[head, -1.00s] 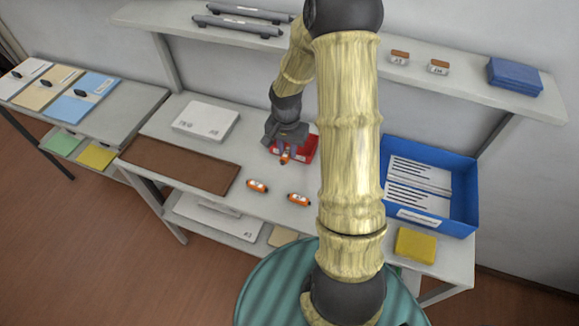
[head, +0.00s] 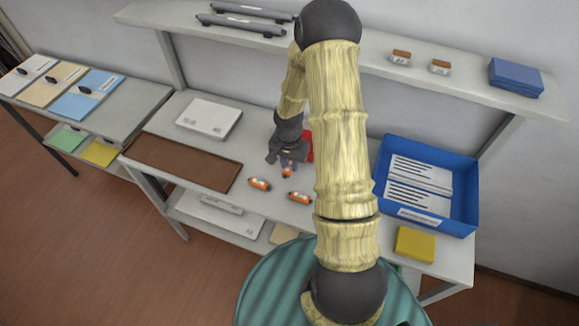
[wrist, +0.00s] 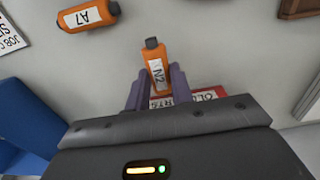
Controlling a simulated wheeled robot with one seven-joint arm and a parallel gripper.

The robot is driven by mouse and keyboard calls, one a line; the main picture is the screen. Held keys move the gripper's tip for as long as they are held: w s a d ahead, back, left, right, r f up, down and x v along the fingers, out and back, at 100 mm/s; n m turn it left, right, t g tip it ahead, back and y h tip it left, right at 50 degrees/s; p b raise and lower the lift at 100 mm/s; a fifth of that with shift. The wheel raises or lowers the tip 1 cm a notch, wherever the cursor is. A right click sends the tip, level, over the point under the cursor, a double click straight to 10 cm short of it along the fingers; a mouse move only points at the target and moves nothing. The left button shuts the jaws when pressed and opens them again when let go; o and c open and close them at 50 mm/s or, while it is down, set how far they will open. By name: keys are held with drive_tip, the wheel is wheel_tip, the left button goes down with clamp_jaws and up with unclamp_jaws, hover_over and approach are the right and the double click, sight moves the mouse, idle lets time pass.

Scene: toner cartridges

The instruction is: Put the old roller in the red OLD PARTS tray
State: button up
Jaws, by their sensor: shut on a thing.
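My gripper (head: 288,166) is shut on a small orange part labelled N2 (wrist: 154,52), which sticks out between the purple fingers. The held part (head: 287,174) shows as a bit of orange below the fingers in the head view, seemingly above the table. The red tray (head: 309,147) is just behind and right of my gripper, partly hidden by my arm. In the wrist view the tray (wrist: 212,93) shows beyond the fingers, its label partly covered. No label marks any part as old.
Two orange parts lie on the table: one at left (head: 259,184) and one at right (head: 299,196); one labelled A7 (wrist: 88,15) shows in the wrist view. A brown mat (head: 185,163), white box (head: 209,116) and blue bin (head: 467,200) stand around. Long grey cartridges (head: 240,22) lie on the shelf.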

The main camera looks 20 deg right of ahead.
sight(289, 164)
drive_tip(key=shift+f, duration=1.15)
drive_tip(key=shift+f, duration=0.1)
drive_tip(key=o, duration=0.9)
drive_tip(key=shift+o, duration=0.2)
wheel_tip(289, 164, up, 12)
drive_tip(key=shift+b, duration=0.45)
